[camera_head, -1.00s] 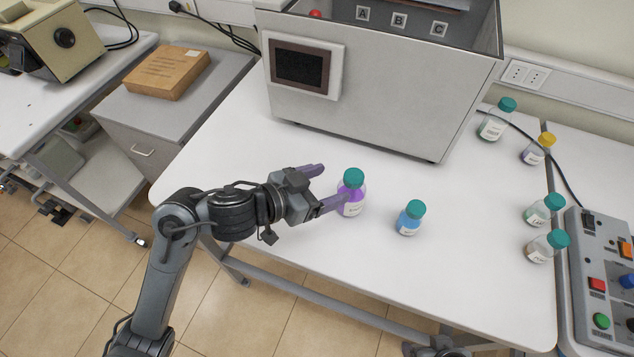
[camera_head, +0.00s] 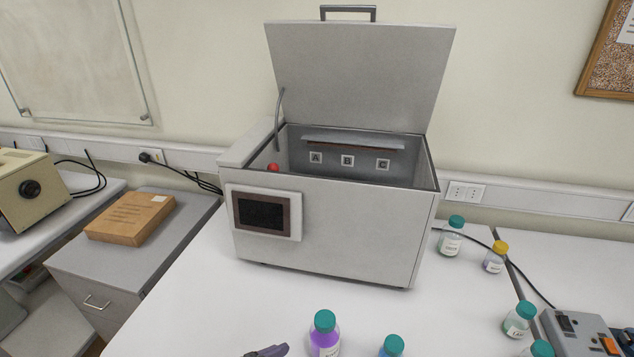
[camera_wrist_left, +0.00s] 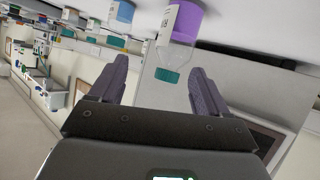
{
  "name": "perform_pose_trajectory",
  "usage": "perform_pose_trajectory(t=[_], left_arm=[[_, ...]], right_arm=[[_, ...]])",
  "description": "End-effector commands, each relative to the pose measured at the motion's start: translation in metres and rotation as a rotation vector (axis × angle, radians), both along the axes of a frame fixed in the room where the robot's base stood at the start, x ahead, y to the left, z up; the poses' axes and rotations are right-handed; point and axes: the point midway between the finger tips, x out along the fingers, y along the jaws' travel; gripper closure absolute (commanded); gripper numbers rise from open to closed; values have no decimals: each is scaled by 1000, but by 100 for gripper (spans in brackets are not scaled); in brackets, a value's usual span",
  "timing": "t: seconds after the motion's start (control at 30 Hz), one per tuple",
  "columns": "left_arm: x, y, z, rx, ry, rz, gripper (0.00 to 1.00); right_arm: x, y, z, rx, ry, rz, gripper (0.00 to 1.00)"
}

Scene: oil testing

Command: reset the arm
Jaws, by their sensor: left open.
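My left gripper (camera_wrist_left: 160,66) is open in the left wrist view, with its two purple-grey fingers spread apart. A bottle of purple liquid with a teal cap (camera_wrist_left: 178,35) shows ahead of the gap between them; I cannot tell whether a finger touches it. In the head view only one finger of my left gripper (camera_head: 268,351) shows at the bottom edge, left of the purple bottle (camera_head: 324,338). The rest of my left arm is out of that view. My right gripper is in neither current view.
A grey test machine (camera_head: 330,232) with a raised lid (camera_head: 355,75) stands behind the bottles. A blue bottle (camera_head: 392,347) is right of the purple one. Several bottles and a control box (camera_head: 578,325) are at the right. A brown box (camera_head: 130,218) lies on the left cabinet.

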Motion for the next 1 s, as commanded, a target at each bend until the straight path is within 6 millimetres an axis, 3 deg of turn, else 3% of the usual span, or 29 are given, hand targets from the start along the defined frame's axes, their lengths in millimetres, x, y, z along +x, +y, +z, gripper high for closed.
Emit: perform_pose_trajectory(t=[0.1,0.23,0.37,0.47,0.6,0.7,0.83,1.0], left_arm=[[-40,-8,-23,-54,136,21,24],[-74,-2,-39,-113,260,166,24],[-102,27,-52,-70,343,366,24],[-128,64,-61,31,417,521,24],[-159,114,-69,192,518,654,24],[-170,139,-68,287,569,685,24],[-185,157,-68,389,628,655,24],[-194,161,-72,462,652,592,24]], right_arm=[[0,-1,26,-3,0,2,16],[0,-2,50,-7,-1,5,16],[0,-2,71,-9,-1,5,16],[0,-2,84,-9,-1,5,16],[0,-2,90,-8,-2,6,16],[0,-2,88,-7,-2,5,16],[0,-1,87,-4,0,3,16],[0,0,87,0,0,1,16]])
